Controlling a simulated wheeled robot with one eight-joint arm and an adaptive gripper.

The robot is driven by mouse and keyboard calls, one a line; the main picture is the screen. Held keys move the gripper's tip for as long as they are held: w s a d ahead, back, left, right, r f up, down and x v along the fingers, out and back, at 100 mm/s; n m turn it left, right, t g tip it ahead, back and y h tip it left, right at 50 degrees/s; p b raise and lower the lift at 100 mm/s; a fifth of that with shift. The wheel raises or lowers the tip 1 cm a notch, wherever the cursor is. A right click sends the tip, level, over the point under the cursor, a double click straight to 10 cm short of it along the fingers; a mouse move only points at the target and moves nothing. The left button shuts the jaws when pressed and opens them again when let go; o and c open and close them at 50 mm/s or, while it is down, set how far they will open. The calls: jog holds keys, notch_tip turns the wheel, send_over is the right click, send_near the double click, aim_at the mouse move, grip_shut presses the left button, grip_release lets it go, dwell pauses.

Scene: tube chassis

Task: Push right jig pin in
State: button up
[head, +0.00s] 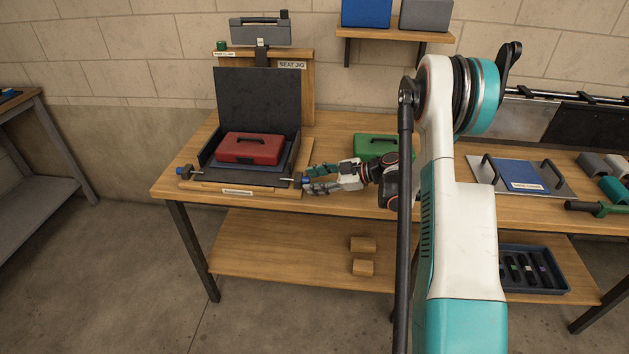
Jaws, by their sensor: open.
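The jig (208,161) stands on the left of the wooden bench, with a tall black back panel. A red case (250,148) lies in it. The right jig pin (297,180) is a thin rod at the jig's front right corner, with a small blue part at its outer end. My gripper (309,180) comes from the right, open, its fingers pointing left at this pin. The fingertips are at or beside the pin's outer end; I cannot tell whether they touch. The left jig pin (187,172) sticks out at the front left corner.
A green case (376,147) lies behind my gripper, close to my wrist. A plate with a blue panel and handles (519,173) lies further right. A wooden stand with a "SEAT JIG" label (291,65) rises behind the jig. Bare bench top (340,205) shows in front of my gripper.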

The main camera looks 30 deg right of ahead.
jog(key=v, duration=1.1)
jog(key=shift+s+d+r, duration=0.1)
jog(key=shift+s+d, duration=0.1)
jog(key=shift+s, duration=0.05)
